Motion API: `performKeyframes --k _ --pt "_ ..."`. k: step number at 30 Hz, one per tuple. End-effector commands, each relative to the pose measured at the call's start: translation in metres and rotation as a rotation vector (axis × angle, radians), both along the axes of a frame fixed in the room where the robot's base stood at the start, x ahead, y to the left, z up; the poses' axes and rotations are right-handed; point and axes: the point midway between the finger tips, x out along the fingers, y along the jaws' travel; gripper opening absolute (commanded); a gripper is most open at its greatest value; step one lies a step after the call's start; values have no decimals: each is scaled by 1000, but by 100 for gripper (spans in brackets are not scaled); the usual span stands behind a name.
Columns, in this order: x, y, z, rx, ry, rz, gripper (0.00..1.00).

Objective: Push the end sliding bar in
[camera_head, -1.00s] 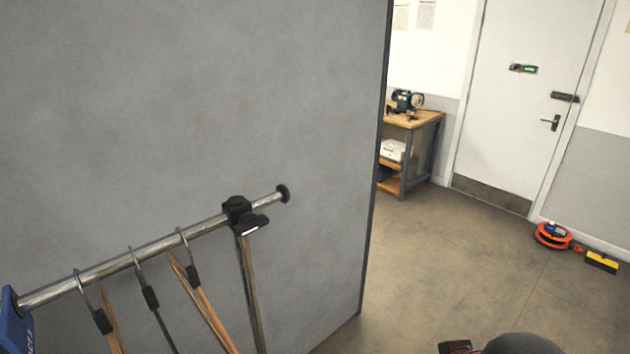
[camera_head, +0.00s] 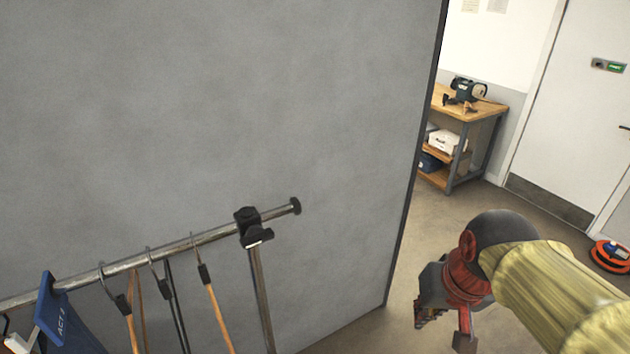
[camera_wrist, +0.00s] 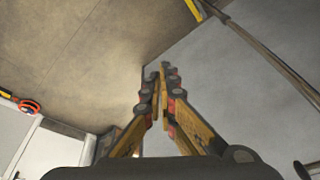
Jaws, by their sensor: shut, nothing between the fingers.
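The end sliding bar (camera_head: 275,214) is a short silver bar with a black end cap. In the head view it sticks out to the right of a black clamp (camera_head: 250,228) at the top of the rack's upright (camera_head: 261,300). My gripper (camera_head: 424,318) is to the right of the bar's end cap and lower in the picture, clear of it. In the wrist view my gripper (camera_wrist: 161,76) has its fingers together with nothing between them. A thin metal pole (camera_wrist: 270,55) crosses the upper right there; I cannot tell which part it is.
A grey partition (camera_head: 240,100) stands behind the rack and ends at a vertical edge. Hangers (camera_head: 213,310) and a blue "ACT" tag (camera_head: 55,310) hang on the rail. A workbench (camera_head: 470,110), a door (camera_head: 565,110) and an orange cable reel (camera_head: 610,256) are beyond open floor.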

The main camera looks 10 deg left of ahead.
Motion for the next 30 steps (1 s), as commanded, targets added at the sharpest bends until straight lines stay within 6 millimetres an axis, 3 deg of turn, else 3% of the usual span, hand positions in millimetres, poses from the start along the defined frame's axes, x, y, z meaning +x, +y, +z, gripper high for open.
performKeyframes --k 1,9,24,30 --pt "11 6 16 7 21 -5 0" --pt "79 45 72 59 135 -88 0" --pt "199 139 148 154 380 -427 0" --pt "227 174 177 184 489 -677 0"
